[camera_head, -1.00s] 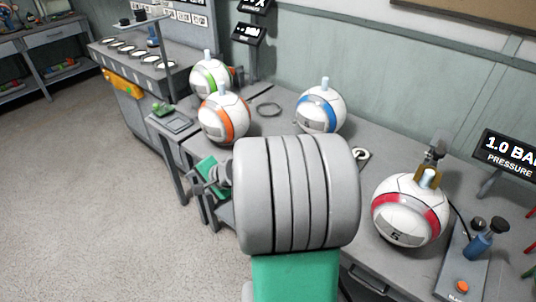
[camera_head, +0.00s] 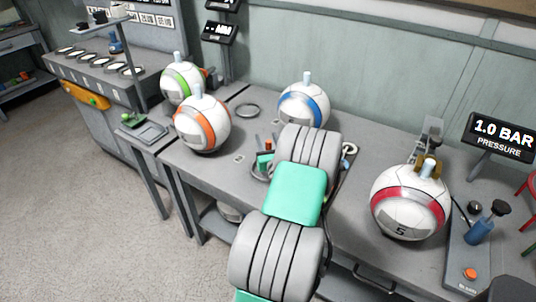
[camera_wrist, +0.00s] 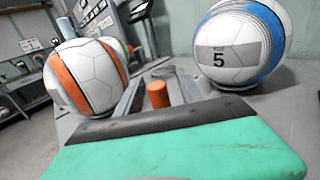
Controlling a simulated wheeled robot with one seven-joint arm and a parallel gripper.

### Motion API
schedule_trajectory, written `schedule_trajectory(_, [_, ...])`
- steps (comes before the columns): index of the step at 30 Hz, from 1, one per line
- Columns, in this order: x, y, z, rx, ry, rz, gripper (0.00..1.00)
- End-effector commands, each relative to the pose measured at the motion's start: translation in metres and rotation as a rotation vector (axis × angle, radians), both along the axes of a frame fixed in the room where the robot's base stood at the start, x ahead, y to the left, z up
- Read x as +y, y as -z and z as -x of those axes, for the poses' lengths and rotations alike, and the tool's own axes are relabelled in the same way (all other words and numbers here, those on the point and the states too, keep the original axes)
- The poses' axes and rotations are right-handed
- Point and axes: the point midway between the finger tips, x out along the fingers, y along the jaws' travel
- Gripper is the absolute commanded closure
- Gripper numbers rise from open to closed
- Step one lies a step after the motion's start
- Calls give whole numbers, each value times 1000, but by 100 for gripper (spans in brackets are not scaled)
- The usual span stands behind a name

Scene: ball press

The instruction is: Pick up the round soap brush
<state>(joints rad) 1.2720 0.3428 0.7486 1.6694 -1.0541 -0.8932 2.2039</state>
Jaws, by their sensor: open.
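My gripper (camera_wrist: 158,80) is open. Its two grey fingers reach forward over the table in the wrist view, with a short orange cylinder (camera_wrist: 157,95) showing between them. The orange cylinder also shows in the head view (camera_head: 268,145), close by the gripper and partly hidden by my arm. I cannot tell whether the cylinder is part of the round soap brush or whether the fingers touch it. I cannot pick out the brush with certainty, and my arm hides part of the table.
The orange-banded ball (camera_head: 202,126) stands left of my gripper, the blue-banded ball (camera_head: 303,106) behind it to the right.

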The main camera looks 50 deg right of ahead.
Motion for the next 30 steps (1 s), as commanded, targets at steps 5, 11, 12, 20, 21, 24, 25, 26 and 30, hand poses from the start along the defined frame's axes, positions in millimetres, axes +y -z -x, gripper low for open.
schedule_trajectory(5, [-2,1,-3,1,-1,-1,55])
schedule_trajectory(11, [-1,1,-3,1,-2,0,67])
schedule_trajectory(12, [-1,1,-3,1,-2,0,70])
schedule_trajectory(20, [0,0,-3,1,-2,0,91])
schedule_trajectory(21, [-1,0,-3,1,-2,0,95])
schedule_trajectory(24, [-1,0,-3,1,-2,0,100])
schedule_trajectory(25, [-1,0,-3,1,-2,0,100])
schedule_trajectory(26, [-1,0,-3,1,-2,0,100])
schedule_trajectory(30, [-1,0,-3,1,-2,0,100])
